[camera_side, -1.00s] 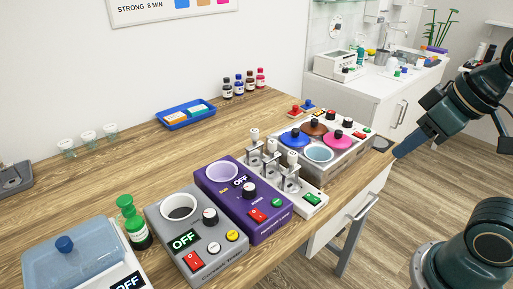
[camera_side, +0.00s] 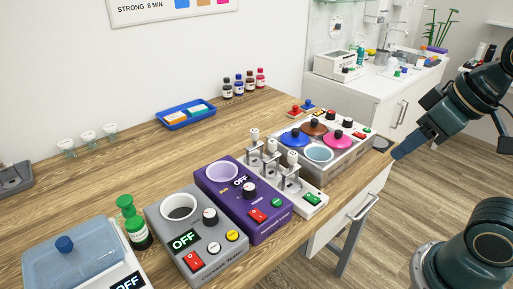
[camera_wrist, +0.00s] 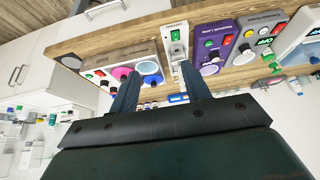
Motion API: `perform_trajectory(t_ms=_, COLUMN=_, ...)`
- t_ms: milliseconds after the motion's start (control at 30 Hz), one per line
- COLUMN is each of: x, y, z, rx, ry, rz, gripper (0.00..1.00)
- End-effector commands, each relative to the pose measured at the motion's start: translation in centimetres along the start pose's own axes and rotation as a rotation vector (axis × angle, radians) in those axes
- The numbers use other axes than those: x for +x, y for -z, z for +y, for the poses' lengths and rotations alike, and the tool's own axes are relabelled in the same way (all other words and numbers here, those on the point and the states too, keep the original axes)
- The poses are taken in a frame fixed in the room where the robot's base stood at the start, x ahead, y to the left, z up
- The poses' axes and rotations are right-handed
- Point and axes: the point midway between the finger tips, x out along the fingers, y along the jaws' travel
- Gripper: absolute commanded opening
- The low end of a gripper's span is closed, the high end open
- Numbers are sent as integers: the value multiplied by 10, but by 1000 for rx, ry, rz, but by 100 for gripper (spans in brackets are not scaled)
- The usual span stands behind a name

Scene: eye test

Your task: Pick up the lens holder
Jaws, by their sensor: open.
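My gripper (camera_side: 398,152) is beyond the right end of the wooden bench, apart from everything on it. In the wrist view its two dark fingers (camera_wrist: 158,76) stand apart with nothing held between them. No item is clearly recognisable as the lens holder. A white unit (camera_side: 302,196) with several upright metal clamps and white knobs stands mid-bench; it also shows in the wrist view (camera_wrist: 175,36). A grey slotted block (camera_side: 14,178) lies at the far left, cut off by the picture edge. Small clear glass cups (camera_side: 88,138) stand near the back left.
A blue tray (camera_side: 167,124) and small bottles (camera_side: 239,85) stand behind. The bench's left middle is clear.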

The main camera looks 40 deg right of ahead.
Motion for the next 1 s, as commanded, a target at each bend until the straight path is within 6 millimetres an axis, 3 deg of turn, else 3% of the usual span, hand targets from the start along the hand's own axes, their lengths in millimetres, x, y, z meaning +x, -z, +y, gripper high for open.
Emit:
perform_trajectory(t_ms=267, x=0, y=2, z=0, rx=7, ry=0, rz=-2, gripper=48)
perform_trajectory(t_ms=467, x=-1, y=16, z=-1, rx=74, ry=1, rz=-25, gripper=48)
perform_trajectory(t_ms=767, x=2, y=66, z=-4, rx=328, ry=-11, rz=-106, gripper=48)
perform_trajectory(t_ms=1000, x=16, y=112, z=-8, rx=567, ry=-43, rz=-180, gripper=48)
